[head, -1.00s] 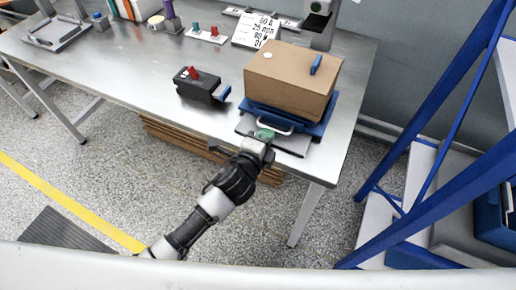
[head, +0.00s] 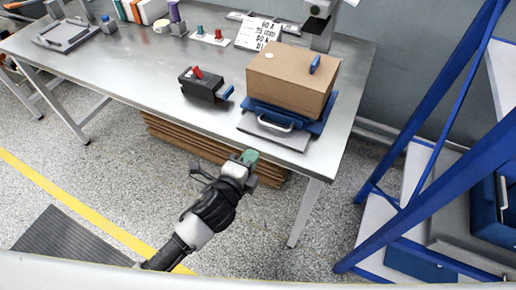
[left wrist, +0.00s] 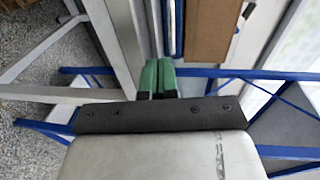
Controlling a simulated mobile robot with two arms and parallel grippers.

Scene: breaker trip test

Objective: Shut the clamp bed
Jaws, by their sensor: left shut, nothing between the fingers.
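The clamp bed appears to be the blue bed (head: 318,127) with a pale handle (head: 274,124) on its front, on a grey plate (head: 272,136) at the table's front right. A brown box-like body (head: 290,80) with a blue lever (head: 315,64) stands over it and hides most of the bed. My left gripper (head: 250,157) has green fingers and is off the table's front edge, apart from the handle. In the left wrist view the green fingers (left wrist: 157,80) are together and empty. My right gripper is not in view.
A black breaker (head: 203,88) with a red toggle stands left of the brown body on the metal table (head: 130,75). A sign (head: 258,34) and a grey stand (head: 320,32) are behind. A blue-framed rack (head: 440,130) stands at the right.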

